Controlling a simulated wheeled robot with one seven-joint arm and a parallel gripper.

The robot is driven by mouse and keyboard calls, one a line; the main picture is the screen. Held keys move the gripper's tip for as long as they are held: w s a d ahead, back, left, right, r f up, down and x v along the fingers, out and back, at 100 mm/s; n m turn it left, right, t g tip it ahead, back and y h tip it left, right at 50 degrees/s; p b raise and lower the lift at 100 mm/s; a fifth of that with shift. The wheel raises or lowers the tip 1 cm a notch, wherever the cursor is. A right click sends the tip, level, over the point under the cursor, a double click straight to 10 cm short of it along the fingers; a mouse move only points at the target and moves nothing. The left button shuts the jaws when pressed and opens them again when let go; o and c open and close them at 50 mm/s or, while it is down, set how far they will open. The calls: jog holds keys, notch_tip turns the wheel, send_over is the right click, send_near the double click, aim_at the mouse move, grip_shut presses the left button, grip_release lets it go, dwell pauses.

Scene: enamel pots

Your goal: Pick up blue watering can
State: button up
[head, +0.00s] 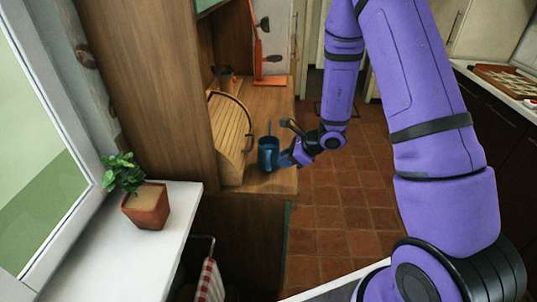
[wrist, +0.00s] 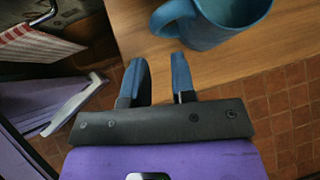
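The blue watering can (head: 267,155) stands upright near the front right edge of a wooden counter in the head view. In the wrist view its blue body (wrist: 225,22) is at the top, cut off by the frame, with a curved handle on its left side. My gripper (head: 285,159) is just right of the can in the head view. In the wrist view my gripper (wrist: 159,60) is open, with its two fingers apart and nothing between them. The handle lies just ahead of the fingertips, and a small gap shows.
A wooden bread box (head: 231,130) stands close to the can's left on the counter (head: 270,104). An orange stand (head: 266,62) is at the back. A potted plant (head: 147,206) sits on the white sill. A checked towel (wrist: 35,43) hangs nearby. Tiled floor lies right of the counter.

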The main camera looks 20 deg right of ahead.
jog(key=shift+a+x, duration=0.2)
jog(key=shift+x, duration=2.85)
jog(key=shift+r, duration=0.2)
grip_shut()
